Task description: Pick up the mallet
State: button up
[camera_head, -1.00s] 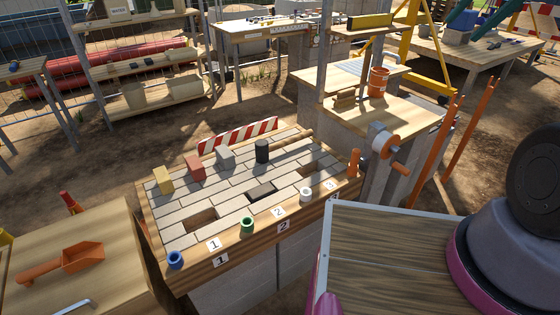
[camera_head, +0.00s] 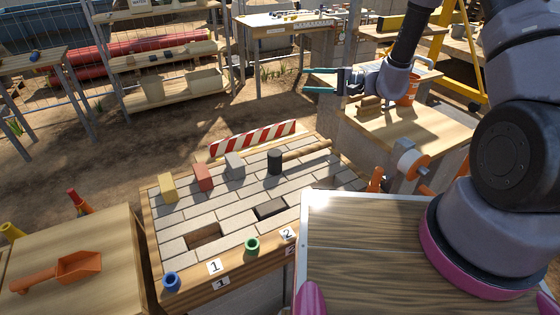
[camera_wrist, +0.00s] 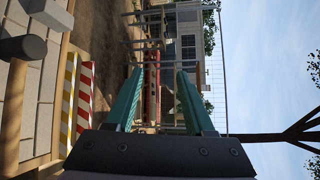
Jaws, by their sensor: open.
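The mallet has a dark cylindrical head (camera_head: 275,161) and a pale wooden handle. It lies on the paved bench top (camera_head: 185,215) near its back edge, handle pointing right. In the wrist view the mallet (camera_wrist: 24,47) shows at the upper left, partly cut off by the frame edge. My gripper (camera_head: 312,81) has teal fingers, spread apart with nothing between them. It is in the air above and beyond the bench, apart from the mallet. In the wrist view the fingers (camera_wrist: 167,75) point out over the yard.
Yellow (camera_head: 168,187), red (camera_head: 203,176) and grey (camera_head: 235,164) blocks stand left of the mallet head. A striped barrier board (camera_head: 253,138) rises behind the bench. A wooden table with an orange bucket (camera_head: 411,88) and an orange-handled reel (camera_head: 410,162) are at right.

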notch_tip(320, 180, down, 17)
jog(key=w+d+m+t+h, duration=0.2)
jog(key=w+m+t+h, duration=0.1)
jog(key=m+t, duration=0.15)
jog(key=m+t+h, duration=0.1)
jog(key=t+h, duration=0.2)
jog(key=h, duration=0.1)
send_near(310, 151)
jog(key=shift+w+a+f, duration=0.35)
jog(key=shift+w, duration=0.3)
jog(key=x, duration=0.4)
jog(key=shift+w+a+f, duration=0.1)
jog(key=shift+w+f, duration=0.1)
jog(key=shift+w, duration=0.05)
jog(key=shift+x, duration=2.9)
jog(key=shift+s+a+r, duration=0.1)
jog(key=shift+a+r, duration=0.05)
grip_shut()
